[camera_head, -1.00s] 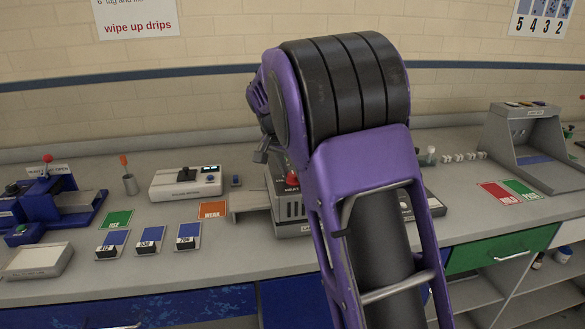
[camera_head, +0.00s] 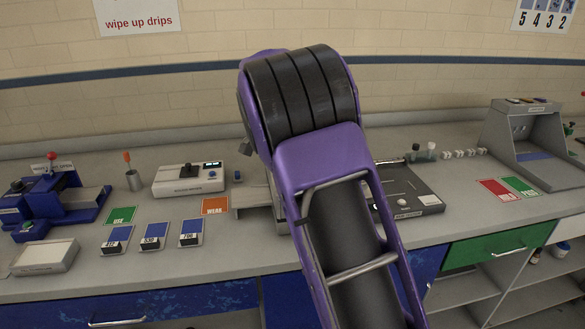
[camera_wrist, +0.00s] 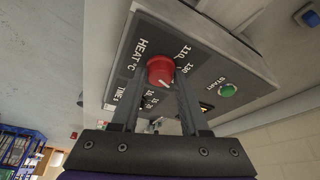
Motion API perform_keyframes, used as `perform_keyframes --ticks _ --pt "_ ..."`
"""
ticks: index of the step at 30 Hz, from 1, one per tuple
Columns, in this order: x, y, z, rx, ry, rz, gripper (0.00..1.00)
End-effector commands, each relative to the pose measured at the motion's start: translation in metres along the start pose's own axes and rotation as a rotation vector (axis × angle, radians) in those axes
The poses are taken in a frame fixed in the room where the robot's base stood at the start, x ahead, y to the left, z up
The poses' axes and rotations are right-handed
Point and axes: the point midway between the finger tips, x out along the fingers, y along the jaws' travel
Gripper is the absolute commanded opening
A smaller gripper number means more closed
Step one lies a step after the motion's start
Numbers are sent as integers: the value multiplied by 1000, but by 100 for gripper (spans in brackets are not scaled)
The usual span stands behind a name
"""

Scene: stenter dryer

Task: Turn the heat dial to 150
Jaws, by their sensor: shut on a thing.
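The heat dial (camera_wrist: 160,71) is a red knob on the dark panel of the grey dryer (camera_wrist: 241,57), marked HEAT °C, in the wrist view. Numbers 110 and 130 show beside it; any others are hidden. A pale pointer mark shows on the knob, towards the lower right in the picture, but its exact reading cannot be told. My gripper (camera_wrist: 160,76) is shut on the knob, one finger on each side. In the head view my purple arm hides the gripper and most of the dryer (camera_head: 281,214).
A green START button (camera_wrist: 228,90) and a partly hidden time dial (camera_wrist: 149,99) are close to the fingers. On the bench, a white device (camera_head: 188,181) and several sample cards stand left of my arm, and a dark flat unit (camera_head: 411,190) stands right.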

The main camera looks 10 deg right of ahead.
Motion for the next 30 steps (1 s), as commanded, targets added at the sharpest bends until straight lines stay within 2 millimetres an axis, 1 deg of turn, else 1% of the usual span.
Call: perform_keyframes --ticks 5,6,10,11,19,22,26,30 --pt "0 0 1 -1 -1 0 0" --pt "0 0 1 -2 -1 0 48" --pt "0 0 1 -2 -1 0 72" --pt "0 0 1 -2 -1 0 74" --pt "0 0 0 -2 -1 0 74" --pt "-6 0 0 -2 0 -2 74" --pt "-25 -1 0 -3 0 -4 74" --pt "-58 -1 0 -2 0 -6 74"
